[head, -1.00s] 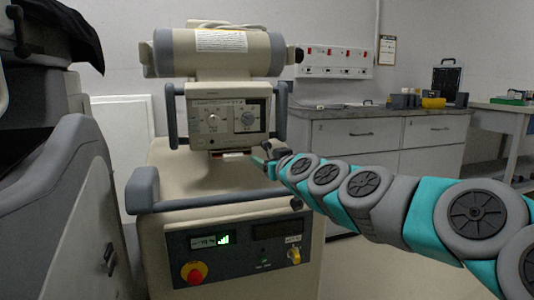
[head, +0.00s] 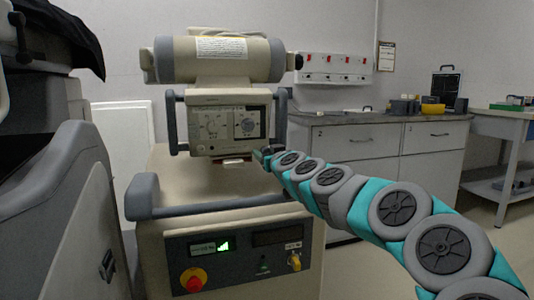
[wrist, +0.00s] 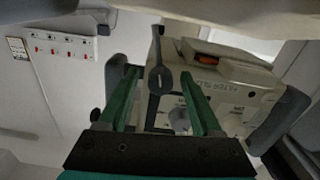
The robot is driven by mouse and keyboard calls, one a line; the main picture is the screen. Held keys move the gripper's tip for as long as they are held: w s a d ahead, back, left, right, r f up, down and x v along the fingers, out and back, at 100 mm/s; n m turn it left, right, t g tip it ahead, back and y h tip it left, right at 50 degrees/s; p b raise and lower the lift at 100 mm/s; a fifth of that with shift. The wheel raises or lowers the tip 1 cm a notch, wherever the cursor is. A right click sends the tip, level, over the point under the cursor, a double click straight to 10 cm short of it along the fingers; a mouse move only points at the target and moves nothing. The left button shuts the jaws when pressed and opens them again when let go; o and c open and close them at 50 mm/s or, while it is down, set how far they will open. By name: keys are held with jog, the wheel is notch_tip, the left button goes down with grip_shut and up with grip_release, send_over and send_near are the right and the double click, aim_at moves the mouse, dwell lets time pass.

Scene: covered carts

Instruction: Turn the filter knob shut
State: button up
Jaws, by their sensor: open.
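The beige control head (head: 228,145) hangs under the tube, with two round dials on its front face. In the wrist view its face (wrist: 243,105) appears turned, with a filter label and a dial (wrist: 180,120) partly behind my right finger. A grey rounded piece with a dark bar (wrist: 160,80) shows between my fingertips; I cannot tell surely whether it is the filter knob or its setting. My gripper (wrist: 159,72) is open, its green fingers on either side of that piece, contact unclear. In the head view my gripper (head: 263,157) is at the head's lower right corner, small and dark.
Grey handle bars flank the control head. Below it is the cart body (head: 185,180) with a grey front rail (head: 215,205), a red button (head: 193,280) and a yellow switch (head: 295,261). A grey machine (head: 60,210) stands at left. A counter (head: 390,150) is behind my arm.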

jog(key=shift+c, duration=0.3)
grip_shut()
dwell(0.4)
